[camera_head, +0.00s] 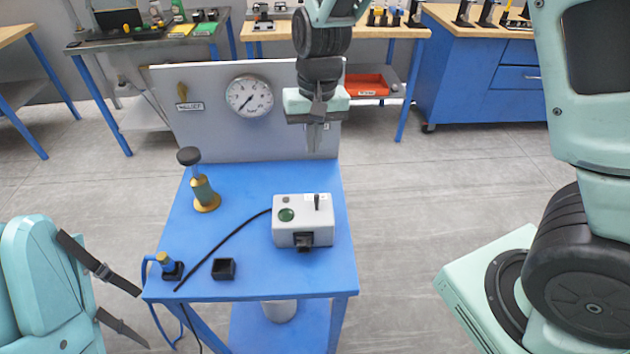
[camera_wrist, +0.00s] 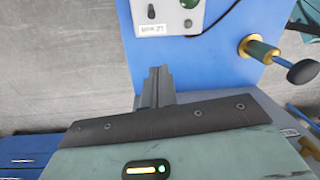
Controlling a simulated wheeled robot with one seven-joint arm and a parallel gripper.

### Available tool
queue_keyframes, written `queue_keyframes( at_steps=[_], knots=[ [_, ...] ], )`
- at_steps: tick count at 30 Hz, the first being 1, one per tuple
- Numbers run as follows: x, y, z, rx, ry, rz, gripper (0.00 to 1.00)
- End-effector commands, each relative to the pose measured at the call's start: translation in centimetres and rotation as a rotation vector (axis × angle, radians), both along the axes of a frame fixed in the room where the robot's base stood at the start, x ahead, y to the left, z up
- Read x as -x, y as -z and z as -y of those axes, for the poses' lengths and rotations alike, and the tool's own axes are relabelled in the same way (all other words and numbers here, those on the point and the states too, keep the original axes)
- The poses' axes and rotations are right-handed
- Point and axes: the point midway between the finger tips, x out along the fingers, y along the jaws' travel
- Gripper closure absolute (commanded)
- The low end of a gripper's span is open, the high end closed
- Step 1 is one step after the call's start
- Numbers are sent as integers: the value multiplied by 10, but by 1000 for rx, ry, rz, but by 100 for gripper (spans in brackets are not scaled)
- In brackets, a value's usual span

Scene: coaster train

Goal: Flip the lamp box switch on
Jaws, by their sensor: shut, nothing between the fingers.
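The lamp box (camera_head: 303,236) is a light grey box on the blue table. On its top are a small dark lever switch (camera_head: 317,202) and a round dark green lamp (camera_head: 286,214). I cannot tell for sure which way the lever is set. My gripper (camera_head: 312,148) is shut and empty, pointing down above and behind the box, apart from it. In the wrist view, the closed fingers (camera_wrist: 155,78) sit below the box (camera_wrist: 172,20). The lever (camera_wrist: 151,12) shows beside a small label, and part of the box is cut off by the top edge.
The blue table (camera_head: 240,185) has a back panel (camera_head: 190,125) with a gauge (camera_head: 249,96) and a labelled key-like handle.

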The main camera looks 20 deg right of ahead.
Motion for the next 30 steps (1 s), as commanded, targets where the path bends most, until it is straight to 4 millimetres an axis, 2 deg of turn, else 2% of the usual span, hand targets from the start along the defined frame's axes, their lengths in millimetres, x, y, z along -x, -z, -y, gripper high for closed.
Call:
queue_keyframes(
  at_steps=[4, 8, 20, 24, 30],
  knots=[
    [0, 5, -1, 1, -1, -1, 100],
    [1, 21, -1, 1, 0, -4, 100],
    [2, 98, -6, 1, 0, -4, 100],
    [21, 88, -10, 0, -2, -2, 100],
    [36, 85, -12, -1, -1, -1, 100]
  ],
)
